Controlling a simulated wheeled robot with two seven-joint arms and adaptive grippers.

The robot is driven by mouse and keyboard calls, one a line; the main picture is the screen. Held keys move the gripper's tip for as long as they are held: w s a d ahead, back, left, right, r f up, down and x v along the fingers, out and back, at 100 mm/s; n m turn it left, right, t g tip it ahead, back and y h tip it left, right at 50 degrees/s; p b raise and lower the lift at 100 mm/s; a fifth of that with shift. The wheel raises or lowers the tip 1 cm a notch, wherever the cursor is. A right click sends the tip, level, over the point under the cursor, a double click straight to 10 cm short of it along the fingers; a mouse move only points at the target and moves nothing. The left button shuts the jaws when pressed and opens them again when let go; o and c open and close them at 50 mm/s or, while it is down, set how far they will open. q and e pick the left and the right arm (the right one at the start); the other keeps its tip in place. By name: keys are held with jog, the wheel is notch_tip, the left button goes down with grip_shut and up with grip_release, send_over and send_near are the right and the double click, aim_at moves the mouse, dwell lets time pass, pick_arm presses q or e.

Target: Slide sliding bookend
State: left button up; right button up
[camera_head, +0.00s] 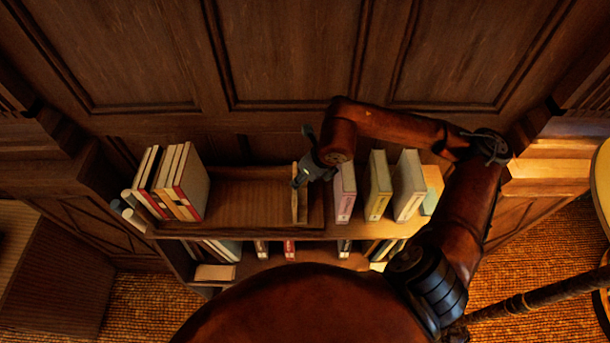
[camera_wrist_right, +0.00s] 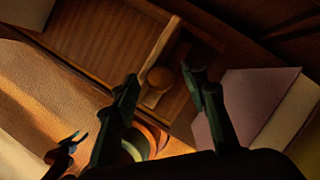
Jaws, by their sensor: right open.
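The sliding bookend (camera_head: 301,207) is an upright wooden panel in the tray-like top of the low bookcase, right of its empty middle stretch. In the right wrist view the bookend (camera_wrist_right: 167,42) carries a round wooden knob (camera_wrist_right: 159,78). My right gripper (camera_head: 298,180) is at the bookend's upper end. In the wrist view its two dark fingers stand apart, one on each side of the knob in the picture. Whether they touch it I cannot tell. My left gripper is not in view.
Upright books (camera_head: 181,181) lean at the left end of the top. A pink book (camera_head: 344,193) stands just right of the bookend, with a yellow-green book (camera_head: 378,187) and a white one (camera_head: 408,187) beyond it. A panelled wall (camera_head: 290,55) rises behind.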

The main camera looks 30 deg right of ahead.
grip_shut()
dwell(0.3)
